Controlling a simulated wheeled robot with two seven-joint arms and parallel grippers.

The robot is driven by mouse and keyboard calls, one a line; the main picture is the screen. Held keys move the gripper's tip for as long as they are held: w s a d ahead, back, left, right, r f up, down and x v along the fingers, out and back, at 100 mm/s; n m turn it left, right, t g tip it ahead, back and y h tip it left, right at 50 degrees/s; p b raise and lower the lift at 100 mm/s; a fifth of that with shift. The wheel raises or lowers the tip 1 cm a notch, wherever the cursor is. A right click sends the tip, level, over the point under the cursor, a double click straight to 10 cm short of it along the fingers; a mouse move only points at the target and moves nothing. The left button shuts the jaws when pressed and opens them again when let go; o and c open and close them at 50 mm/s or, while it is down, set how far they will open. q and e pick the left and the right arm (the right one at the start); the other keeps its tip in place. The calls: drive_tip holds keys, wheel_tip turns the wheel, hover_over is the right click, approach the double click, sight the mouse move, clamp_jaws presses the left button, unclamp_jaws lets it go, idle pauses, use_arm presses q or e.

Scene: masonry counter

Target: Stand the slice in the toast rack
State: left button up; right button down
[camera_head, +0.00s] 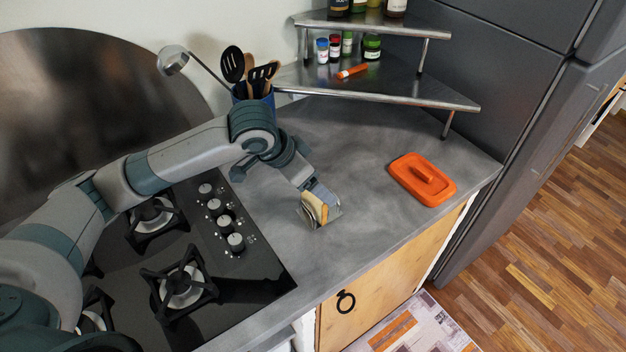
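My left arm reaches in from the left over the hob, and its gripper (322,194) points down at the counter. A tan bread slice (317,203) stands roughly upright right at the gripper's tip. The small metal toast rack (308,217) is around the slice's lower part on the grey counter, just right of the hob. The gripper covers part of the slice and rack, so I cannot tell whether its fingers are closed on the slice or apart, or how deep the slice sits. My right gripper is not in view.
A utensil holder (262,97) stands behind my arm. A metal corner shelf (380,84) with jars fills the back. The black hob (245,270) is at left. Counter between rack and dish is clear.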

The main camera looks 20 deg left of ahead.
use_arm(q)
drive_tip(key=shift+f, duration=0.45)
idle(0.3)
drive_tip(key=o, duration=1.4)
drive_tip(key=shift+r, duration=0.1)
drive_tip(key=shift+r+p, duration=2.95)
drive_tip(key=shift+p, duration=1.1)
drive_tip(key=shift+s+f, duration=0.1)
